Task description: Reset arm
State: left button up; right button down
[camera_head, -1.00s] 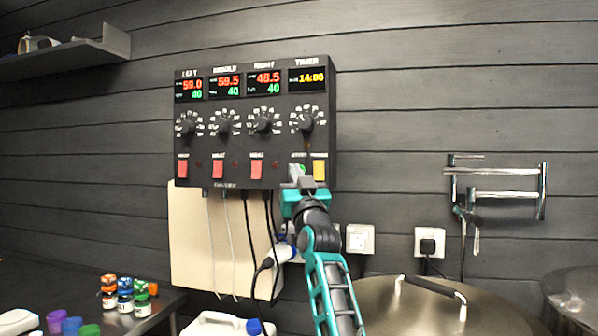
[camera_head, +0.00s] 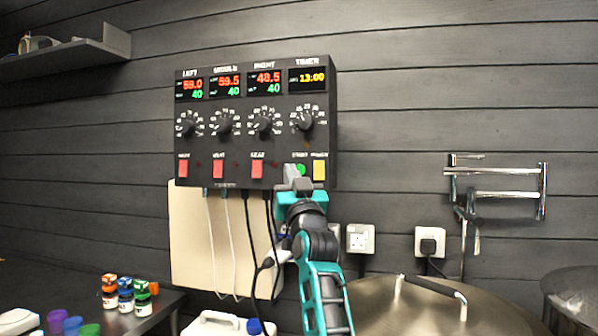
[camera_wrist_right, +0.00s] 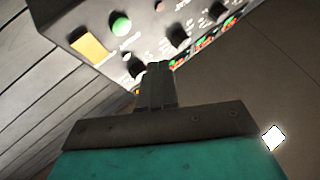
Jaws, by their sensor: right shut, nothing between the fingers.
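My right gripper (camera_head: 291,180) is shut and empty, just in front of the lower right part of the black control panel (camera_head: 240,150). Its closed fingers (camera_wrist_right: 157,88) also show in the right wrist view. The green timer button (camera_head: 300,170) shows beside the fingertips, and the yellow switch (camera_head: 319,170) is to its right. Both also show in the wrist view, the green button (camera_wrist_right: 121,24) and the yellow switch (camera_wrist_right: 89,45). The timer display (camera_head: 308,79) reads 13:00. Whether the fingertips touch the panel is unclear. My left gripper is not in view.
A beige board (camera_head: 190,250) stands under the panel with hanging cables. A large metal lid (camera_head: 380,310) is at the lower right, below wall sockets (camera_head: 360,238). Small jars (camera_head: 125,299) stand on the dark counter at the left. A folding metal arm (camera_head: 500,194) is on the right wall.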

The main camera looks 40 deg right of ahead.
jog(key=s+a+f+n+g+y, duration=0.1)
jog(key=a+f+n+g+y, duration=0.15)
jog(key=f, duration=0.75)
jog(key=a+f+n+g+y, duration=0.1)
jog(key=a+f+g+y, duration=0.15)
jog(key=f, duration=0.65)
jog(key=s+a+f+n+g+y, duration=0.1)
jog(key=s+a+f+g, duration=0.25)
jog(key=f, duration=0.45)
jog(key=s+a+f+n+g+y, duration=0.1)
jog(key=s+a+f+g, duration=0.15)
jog(key=s+f, duration=0.4)
jog(key=s+a+f+g, duration=0.25)
jog(key=s+f, duration=0.35)
jog(key=s, duration=0.3)
jog(key=s+a+f+g+y, duration=0.15)
jog(key=s+f+g, duration=0.35)
jog(key=s, duration=0.5)
jog(key=s+a+f+g+h, duration=0.1)
jog(key=s+a+f+g, duration=0.15)
jog(key=s+f, duration=0.55)
jog(key=w+a+f+t+y, duration=0.2)
jog(key=w+a+f+t, duration=0.1)
jog(key=w+f+t, duration=0.3)
jog(key=shift+w+a+f+n+t, duration=0.15)
jog(key=shift+a+f+n+t, duration=0.2)
jog(key=shift+f+t, duration=0.55)
